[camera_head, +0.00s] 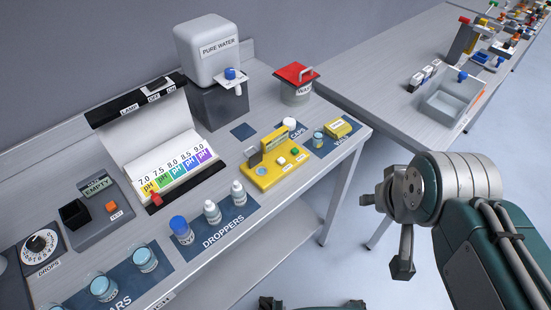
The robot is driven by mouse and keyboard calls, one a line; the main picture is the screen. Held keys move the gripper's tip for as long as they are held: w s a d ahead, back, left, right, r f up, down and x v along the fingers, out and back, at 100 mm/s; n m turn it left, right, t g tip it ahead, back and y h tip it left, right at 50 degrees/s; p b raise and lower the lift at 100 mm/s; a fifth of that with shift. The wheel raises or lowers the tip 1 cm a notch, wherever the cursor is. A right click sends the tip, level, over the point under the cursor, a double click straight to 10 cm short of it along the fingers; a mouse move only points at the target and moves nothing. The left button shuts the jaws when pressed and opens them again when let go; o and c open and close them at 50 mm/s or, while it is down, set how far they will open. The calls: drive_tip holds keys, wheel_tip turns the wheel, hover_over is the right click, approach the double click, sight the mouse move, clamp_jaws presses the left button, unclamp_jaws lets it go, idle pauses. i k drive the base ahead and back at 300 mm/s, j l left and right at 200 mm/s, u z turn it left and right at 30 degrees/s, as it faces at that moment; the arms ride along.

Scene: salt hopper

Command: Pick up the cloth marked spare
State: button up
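A small yellow folded piece (341,127) with a white label lies on the dark blue mat marked for vials, near the right end of the bench. It looks like the cloth, but the label is too small to read. My gripper (385,234) is to the right of the bench and nearer to me, apart from the yellow piece. Its two fingers are spread, with nothing between them.
A small vial (318,138) and a yellow device (277,163) stand left of the yellow piece. A red-lidded waste bin (296,88) is behind it. Dropper bottles (212,211) line the front edge.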

sight(339, 127)
drive_tip(key=i+l+u, duration=0.1)
drive_tip(key=l, duration=0.25)
drive_tip(key=i+l+u, duration=0.15)
drive_tip(key=i+l, duration=0.2)
drive_tip(key=i+l+u, duration=0.1)
drive_tip(key=l, duration=0.35)
drive_tip(key=i+j, duration=0.05)
